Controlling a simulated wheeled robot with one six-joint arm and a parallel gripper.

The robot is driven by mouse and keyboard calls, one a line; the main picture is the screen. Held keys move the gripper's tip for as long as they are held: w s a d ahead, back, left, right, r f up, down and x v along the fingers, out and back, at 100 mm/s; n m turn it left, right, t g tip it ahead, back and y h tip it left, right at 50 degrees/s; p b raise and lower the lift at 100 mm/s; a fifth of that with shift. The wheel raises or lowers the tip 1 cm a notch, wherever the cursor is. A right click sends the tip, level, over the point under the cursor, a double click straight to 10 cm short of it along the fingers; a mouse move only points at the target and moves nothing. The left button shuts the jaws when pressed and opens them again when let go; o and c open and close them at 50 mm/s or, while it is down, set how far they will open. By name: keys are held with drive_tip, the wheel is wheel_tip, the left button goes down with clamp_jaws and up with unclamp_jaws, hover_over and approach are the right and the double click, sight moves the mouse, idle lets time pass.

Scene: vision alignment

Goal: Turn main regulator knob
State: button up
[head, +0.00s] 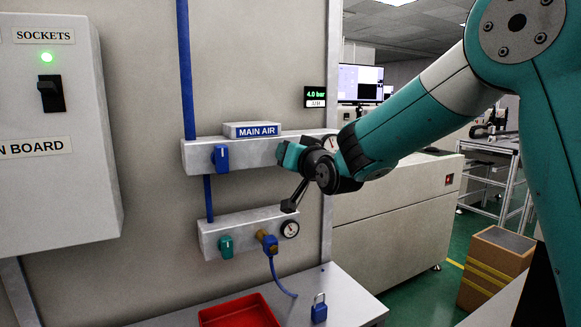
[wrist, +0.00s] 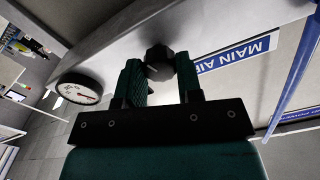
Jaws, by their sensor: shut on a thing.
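The main regulator knob (wrist: 158,56) is black and sits on the grey MAIN AIR manifold, between my fingers in the wrist view. My gripper (wrist: 160,76) is shut on it, with one green finger on each side. In the head view my gripper (head: 291,155) is at the manifold (head: 250,153), just below and right of the MAIN AIR label (head: 258,131). The knob is hidden there behind my gripper. A round gauge (wrist: 80,89) stands left of the knob in the wrist view. The green display (head: 315,93) above reads 4.0 bar.
A blue valve handle (head: 221,157) is on the manifold left of my gripper. The lower manifold carries a green knob (head: 226,246), a brass fitting with a blue hose and a gauge (head: 289,229). A red tray (head: 238,312) and blue padlock (head: 319,309) are on the bench.

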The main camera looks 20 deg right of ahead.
drive_tip(key=m+b, duration=0.7)
drive_tip(key=m, duration=0.3)
drive_tip(key=shift+f, duration=0.1)
drive_tip(key=shift+m, duration=0.4)
drive_tip(key=o, duration=0.9)
drive_tip(key=shift+o, duration=0.2)
